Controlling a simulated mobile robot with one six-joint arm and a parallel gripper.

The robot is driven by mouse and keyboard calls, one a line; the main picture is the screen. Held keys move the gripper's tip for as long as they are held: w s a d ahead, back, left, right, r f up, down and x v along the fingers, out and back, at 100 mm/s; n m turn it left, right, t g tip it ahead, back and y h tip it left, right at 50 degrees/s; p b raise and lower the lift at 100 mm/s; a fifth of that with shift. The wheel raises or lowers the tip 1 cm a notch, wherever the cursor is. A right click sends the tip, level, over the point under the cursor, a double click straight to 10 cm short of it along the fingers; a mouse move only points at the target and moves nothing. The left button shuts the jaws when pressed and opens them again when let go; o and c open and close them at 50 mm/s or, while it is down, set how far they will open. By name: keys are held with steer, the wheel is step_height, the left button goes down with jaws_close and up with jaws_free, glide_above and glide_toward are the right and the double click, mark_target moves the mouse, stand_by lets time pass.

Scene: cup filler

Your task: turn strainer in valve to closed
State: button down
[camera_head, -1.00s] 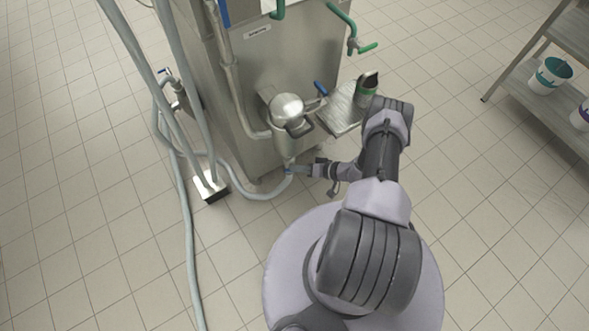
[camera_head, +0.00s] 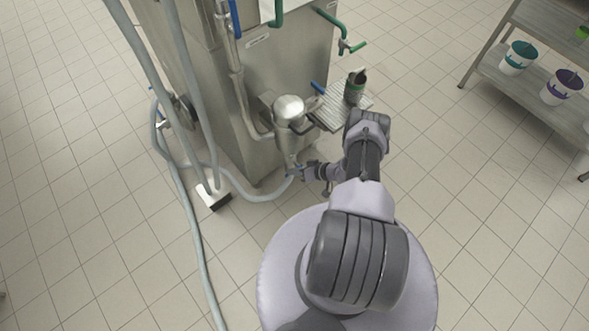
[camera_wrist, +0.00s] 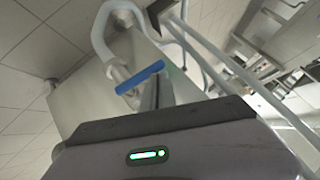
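The strainer (camera_head: 289,112) is a rounded steel vessel low on the front of the steel machine. A small valve with a blue handle (camera_head: 297,170) sits at its lower end, where a grey hose joins. In the wrist view the blue handle (camera_wrist: 140,77) lies slantwise across the pipe fitting, just beyond my gripper body. My gripper (camera_head: 306,172) is right beside the handle, from its right side. Its fingers are small and mostly hidden, so I cannot tell whether they are open, shut or touching the handle.
The steel machine (camera_head: 265,85) stands close ahead. A grey hose (camera_head: 262,197) loops along the floor to the left. A drip tray (camera_head: 330,119) with a dark cup (camera_head: 355,88) juts out above my arm. A shelf (camera_head: 540,90) with buckets stands right. Floor at right is open.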

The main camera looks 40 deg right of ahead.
steer(key=shift+a+f, duration=0.3)
steer(key=shift+s+a+f, duration=0.1)
steer(key=shift+a+f, duration=0.1)
stand_by(0.5)
steer(key=shift+d, duration=0.1)
